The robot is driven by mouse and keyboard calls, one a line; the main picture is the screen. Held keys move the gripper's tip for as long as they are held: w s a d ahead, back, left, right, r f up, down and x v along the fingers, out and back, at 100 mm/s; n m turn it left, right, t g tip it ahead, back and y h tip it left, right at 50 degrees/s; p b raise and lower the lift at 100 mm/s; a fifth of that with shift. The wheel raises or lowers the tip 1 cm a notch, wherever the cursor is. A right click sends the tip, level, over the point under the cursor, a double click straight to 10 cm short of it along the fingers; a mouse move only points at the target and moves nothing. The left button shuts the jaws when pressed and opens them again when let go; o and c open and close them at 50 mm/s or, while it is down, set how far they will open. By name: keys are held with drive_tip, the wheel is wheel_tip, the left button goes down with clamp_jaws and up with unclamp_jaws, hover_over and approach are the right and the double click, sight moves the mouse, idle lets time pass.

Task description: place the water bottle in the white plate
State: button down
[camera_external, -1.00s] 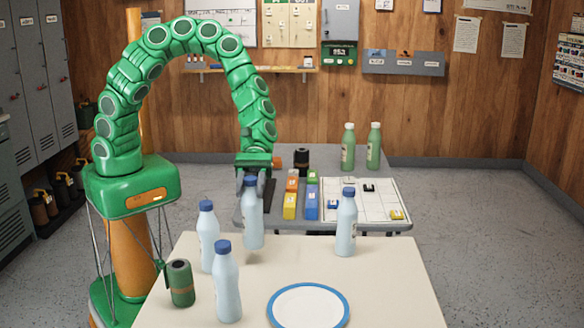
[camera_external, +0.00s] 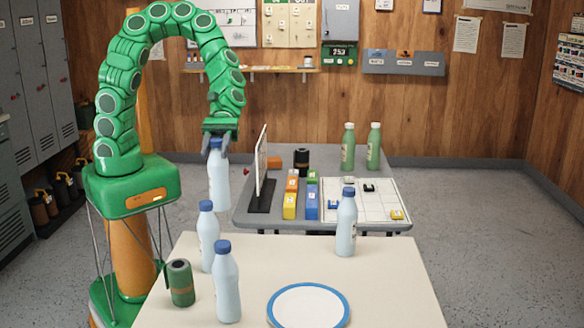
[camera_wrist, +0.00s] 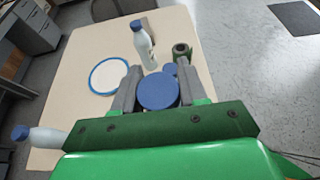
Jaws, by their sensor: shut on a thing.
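My gripper (camera_external: 215,143) is shut on the blue cap end of a pale blue water bottle (camera_external: 218,186). The bottle hangs upright in the air, clear of the cream table's back left corner in the picture. In the wrist view, its blue cap (camera_wrist: 158,90) sits between the two grey fingers of my gripper (camera_wrist: 157,82). The white plate (camera_external: 308,306) with a blue rim lies at the front of the cream table, right of and below the held bottle. The plate (camera_wrist: 108,76) also shows in the wrist view, left of the fingers, with nothing on it.
Similar bottles stand at the left (camera_external: 207,238), front left (camera_external: 227,284) and back right (camera_external: 346,224) of the cream table (camera_external: 400,285). A green can (camera_external: 181,283) stands near the left edge. The grey table (camera_external: 240,217) behind carries coloured blocks, an upright board and green bottles.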

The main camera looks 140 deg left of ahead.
drive_tip(key=shift+s+r, duration=0.1)
drive_tip(key=shift+s, duration=0.05)
drive_tip(key=w+d, duration=0.3)
drive_tip(key=w, duration=2)
drive_tip(key=w+a+f, duration=0.1)
drive_tip(key=w+f, duration=1.1)
drive_tip(key=w, duration=0.2)
drive_tip(key=shift+w+a, duration=0.15)
drive_tip(key=shift+a, duration=0.05)
drive_tip(key=shift+f, duration=0.15)
drive_tip(key=c, duration=0.6)
unclamp_jaws()
drive_tip(key=shift+f, duration=0.1)
